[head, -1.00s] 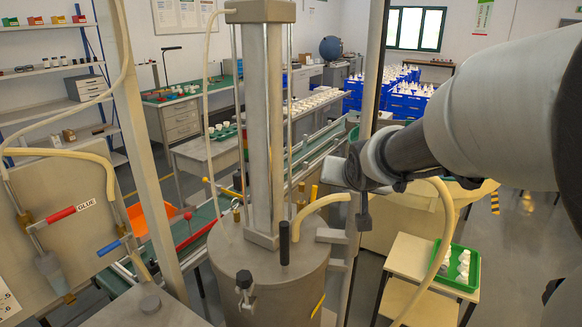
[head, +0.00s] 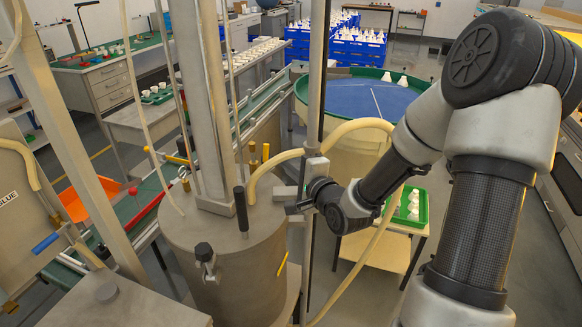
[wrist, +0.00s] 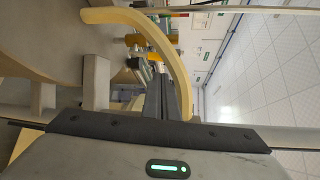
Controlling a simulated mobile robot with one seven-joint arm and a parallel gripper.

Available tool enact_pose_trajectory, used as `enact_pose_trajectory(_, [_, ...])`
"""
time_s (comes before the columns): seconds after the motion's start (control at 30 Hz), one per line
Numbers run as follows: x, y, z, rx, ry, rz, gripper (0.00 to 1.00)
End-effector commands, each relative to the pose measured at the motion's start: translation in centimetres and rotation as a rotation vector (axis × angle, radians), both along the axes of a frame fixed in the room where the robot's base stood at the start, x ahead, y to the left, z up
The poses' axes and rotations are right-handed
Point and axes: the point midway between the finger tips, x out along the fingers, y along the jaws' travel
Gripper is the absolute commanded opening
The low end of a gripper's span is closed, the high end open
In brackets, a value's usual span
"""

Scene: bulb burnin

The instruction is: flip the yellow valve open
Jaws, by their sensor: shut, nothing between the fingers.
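A thin yellow lever (head: 166,155) shows behind the tank's left side in the head view. A yellow strip (head: 282,263) shows on the tank's front right side. I cannot tell which is the yellow valve's handle, or whether it is open. My gripper (head: 289,205) is beside the tank's upper right, pointing left, near the base of the pale yellow hose (head: 272,168). In the wrist view the dark fingers (wrist: 168,98) are together and empty, with the hose (wrist: 150,35) curving close by. Orange-yellow fittings (wrist: 135,40) show beyond the fingers.
The grey tank (head: 225,265) carries a tall column (head: 200,90) and a black-topped rod (head: 241,208). An upright post (head: 313,110) stands close to my gripper. A green tray (head: 408,207) of white pieces is on a small table to the right. A blue-topped round table (head: 365,98) stands behind.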

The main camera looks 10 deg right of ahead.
Motion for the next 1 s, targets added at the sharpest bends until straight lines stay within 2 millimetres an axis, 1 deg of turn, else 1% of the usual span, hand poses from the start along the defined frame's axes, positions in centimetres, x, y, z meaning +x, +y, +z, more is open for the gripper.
enact_pose_trajectory(0.03, [1.0, 0.4, -0.2, 0.001, 0.000, 0.003, 0.00])
enact_pose_trajectory(0.1, [2.1, 0.7, -0.3, 0.000, -0.001, 0.003, 0.00])
enact_pose_trajectory(0.2, [3.5, 1.0, -0.6, -0.002, 0.000, 0.002, 0.00])
enact_pose_trajectory(0.33, [4.7, 1.2, -0.8, -0.002, 0.000, 0.000, 0.00])
enact_pose_trajectory(0.47, [5.1, 1.4, -0.9, -0.003, 0.002, 0.000, 0.00])
enact_pose_trajectory(0.77, [5.1, 1.3, -0.9, -0.004, 0.000, 0.000, 0.00])
enact_pose_trajectory(0.9, [4.9, 1.5, -1.5, -0.031, -0.041, 0.002, 0.00])
enact_pose_trajectory(1.0, [4.7, 1.7, -1.5, -0.060, -0.084, 0.001, 0.00])
